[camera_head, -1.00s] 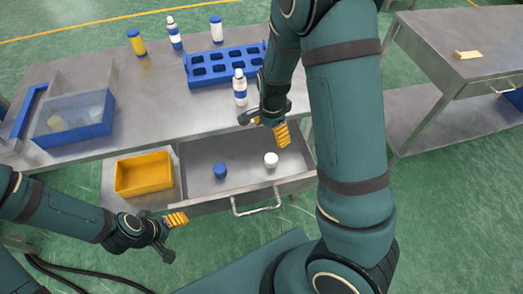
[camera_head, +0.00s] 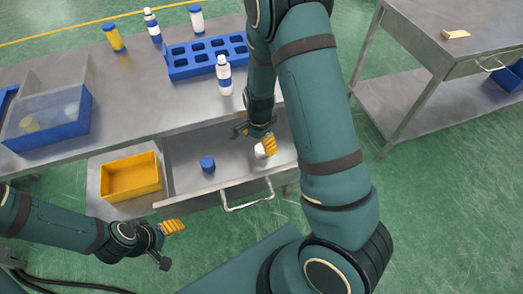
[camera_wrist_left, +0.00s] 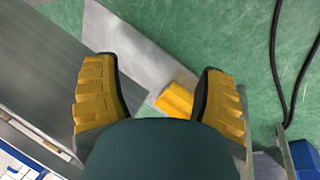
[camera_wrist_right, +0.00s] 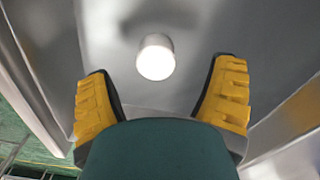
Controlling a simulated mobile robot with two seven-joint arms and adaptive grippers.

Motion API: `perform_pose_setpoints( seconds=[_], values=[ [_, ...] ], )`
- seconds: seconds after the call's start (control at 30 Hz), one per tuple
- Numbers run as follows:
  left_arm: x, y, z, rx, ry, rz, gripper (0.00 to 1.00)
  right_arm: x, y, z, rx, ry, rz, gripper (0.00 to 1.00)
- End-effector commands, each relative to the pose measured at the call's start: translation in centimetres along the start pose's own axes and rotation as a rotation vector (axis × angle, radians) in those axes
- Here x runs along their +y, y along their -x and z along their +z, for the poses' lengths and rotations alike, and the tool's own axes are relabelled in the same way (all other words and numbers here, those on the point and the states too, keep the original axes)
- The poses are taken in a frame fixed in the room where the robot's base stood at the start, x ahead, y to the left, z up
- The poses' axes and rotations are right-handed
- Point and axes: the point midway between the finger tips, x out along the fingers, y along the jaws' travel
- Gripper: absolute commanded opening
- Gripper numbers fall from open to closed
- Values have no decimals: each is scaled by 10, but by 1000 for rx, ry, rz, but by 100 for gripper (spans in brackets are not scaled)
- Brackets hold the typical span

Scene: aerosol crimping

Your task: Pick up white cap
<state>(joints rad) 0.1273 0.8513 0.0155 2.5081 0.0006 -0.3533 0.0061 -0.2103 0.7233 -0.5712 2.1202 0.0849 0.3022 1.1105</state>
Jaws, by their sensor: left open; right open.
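The white cap (camera_head: 260,151) sits in the open metal drawer (camera_head: 189,182), partly hidden by my right gripper (camera_head: 262,145) in the head view. In the right wrist view the white cap (camera_wrist_right: 155,58) stands on the drawer floor, ahead of and between the spread yellow fingers of my right gripper (camera_wrist_right: 162,95). The fingers are open, empty and apart from the cap. My left gripper (camera_head: 168,238) is in front of the drawer at the lower left. Its fingers are open and empty in the left wrist view (camera_wrist_left: 160,95).
A blue cap (camera_head: 207,164) lies in the drawer left of the white cap. A yellow bin (camera_head: 131,159) stands beside the drawer. A blue rack (camera_head: 207,68) and several bottles, including one (camera_head: 224,88) near the drawer, stand on the table. The drawer handle (camera_head: 248,206) sticks out in front.

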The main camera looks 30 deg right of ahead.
Motion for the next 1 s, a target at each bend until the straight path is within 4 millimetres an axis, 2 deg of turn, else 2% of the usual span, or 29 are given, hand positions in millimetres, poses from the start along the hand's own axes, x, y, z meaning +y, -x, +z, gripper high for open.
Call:
perform_pose_setpoints(
  seconds=[0.4, 0.63, 0.8, 0.87, 1.0],
  values=[
    [-6, -15, 5, -9, -3, 1, 71, 6, -50, -4, 0, 1, 2, 83],
    [-5, -14, 5, -9, -4, 1, 71, 5, -50, -4, 0, 1, 0, 83],
    [-5, -14, 5, -9, -4, 1, 71, 5, -50, -4, 0, 0, 0, 46],
    [-5, -14, 4, -9, -4, 1, 71, 5, -50, -4, 0, 0, 0, 35],
    [-5, -14, 4, -9, -4, 1, 71, 5, -50, -4, 0, 0, 0, 34]
  ],
)
